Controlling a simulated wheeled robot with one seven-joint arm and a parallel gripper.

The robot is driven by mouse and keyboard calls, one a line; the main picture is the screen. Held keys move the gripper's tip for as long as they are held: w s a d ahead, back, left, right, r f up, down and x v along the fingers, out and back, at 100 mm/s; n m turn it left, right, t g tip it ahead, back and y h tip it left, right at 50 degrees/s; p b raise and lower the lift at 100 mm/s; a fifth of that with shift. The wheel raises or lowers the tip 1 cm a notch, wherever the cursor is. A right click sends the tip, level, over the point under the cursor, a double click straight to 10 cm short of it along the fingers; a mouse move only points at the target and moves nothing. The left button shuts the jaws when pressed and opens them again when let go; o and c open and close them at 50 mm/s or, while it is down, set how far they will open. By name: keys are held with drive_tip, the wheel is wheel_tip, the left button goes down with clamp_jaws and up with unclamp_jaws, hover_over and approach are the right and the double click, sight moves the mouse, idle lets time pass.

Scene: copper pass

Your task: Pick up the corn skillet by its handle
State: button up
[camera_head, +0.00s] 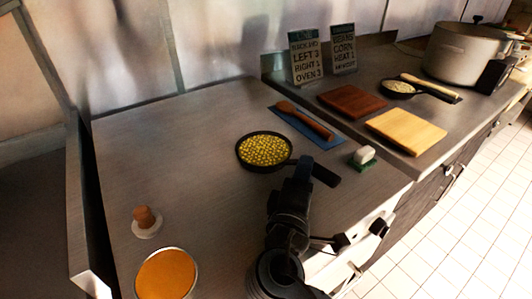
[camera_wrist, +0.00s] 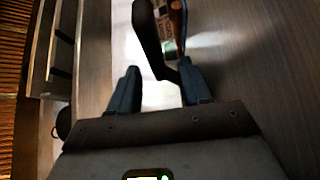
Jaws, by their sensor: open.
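The corn skillet (camera_head: 264,150) is a round black pan full of yellow corn. It sits on the steel counter in the middle of the head view. Its black handle (camera_head: 326,175) points to the right and toward me. My gripper (camera_head: 303,163) is beside the pan and hides part of the handle. In the wrist view my gripper (camera_wrist: 157,72) has its two dark fingers apart. A long dark shape, which looks like the handle (camera_wrist: 148,35), reaches down to the gap between the fingertips, near the right one. I cannot tell whether they touch.
A green-and-white sponge (camera_head: 363,157) stands right of the handle. A wooden utensil (camera_head: 305,119) lies on a blue cloth behind. Two boards, brown (camera_head: 352,101) and pale (camera_head: 405,131), another skillet (camera_head: 398,88) and a large pot (camera_head: 463,55) are farther right.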

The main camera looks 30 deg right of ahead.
drive_tip(key=p+x, duration=0.1)
drive_tip(key=x, duration=0.4)
drive_tip(key=shift+w+r, duration=0.1)
drive_tip(key=shift+w, duration=0.05)
drive_tip(key=c, duration=0.9)
drive_tip(key=shift+r, duration=0.15)
idle(0.6)
